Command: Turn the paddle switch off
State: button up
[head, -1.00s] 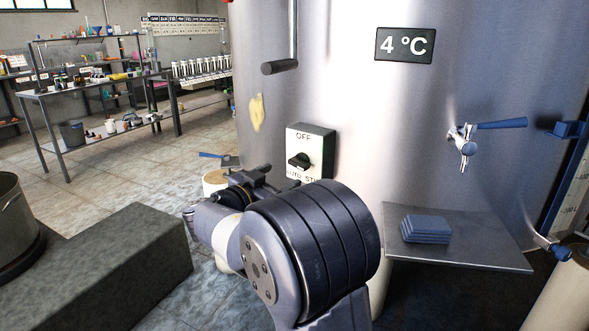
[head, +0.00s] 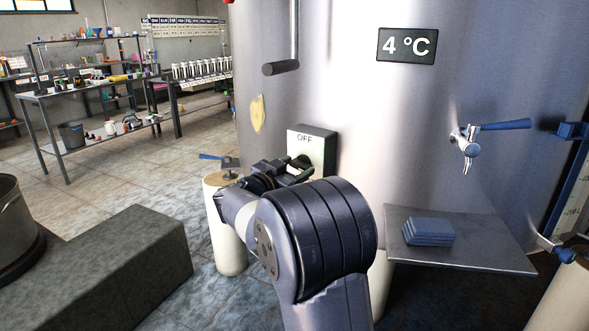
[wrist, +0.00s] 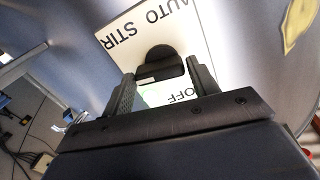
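The paddle switch is a white plate (head: 325,143) on the tank's front, lettered OFF at the top in the head view. Its black knob (wrist: 160,64) shows in the wrist view, where the lettering AUTO STIR also shows and OFF appears inverted. My gripper (head: 299,170) is in front of the plate and covers its lower part in the head view. In the wrist view my gripper (wrist: 157,76) is open, with one finger on each side of the knob's bar. Small gaps show beside the bar; I cannot tell whether the fingers touch it.
A tap with a blue lever (head: 468,138) and a metal shelf (head: 480,255) bearing blue cloths (head: 428,231) are to the right. A dark block (head: 110,260) stands at lower left.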

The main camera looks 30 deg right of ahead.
jog(key=c, duration=0.6)
jog(key=shift+n+b, duration=0.3)
jog(key=n+b, duration=0.2)
jog(key=shift+f+n, duration=0.1)
jog(key=shift+n, duration=0.2)
jog(key=n, duration=0.2)
jog(key=n+b, duration=0.1)
jog(key=n, duration=0.2)
jog(key=shift+w+r+n, duration=0.1)
jog(key=shift+r+n, duration=0.1)
jog(key=shift+n, duration=0.1)
jog(key=n, duration=0.5)
jog(key=shift+w+a+r+p, duration=0.1)
jog(key=shift+r+p, duration=0.05)
jog(key=shift+p, duration=0.25)
jog(key=n+p, duration=0.2)
jog(key=n, duration=0.3)
jog(key=shift+w+n, duration=0.1)
jog(key=shift+n, duration=0.3)
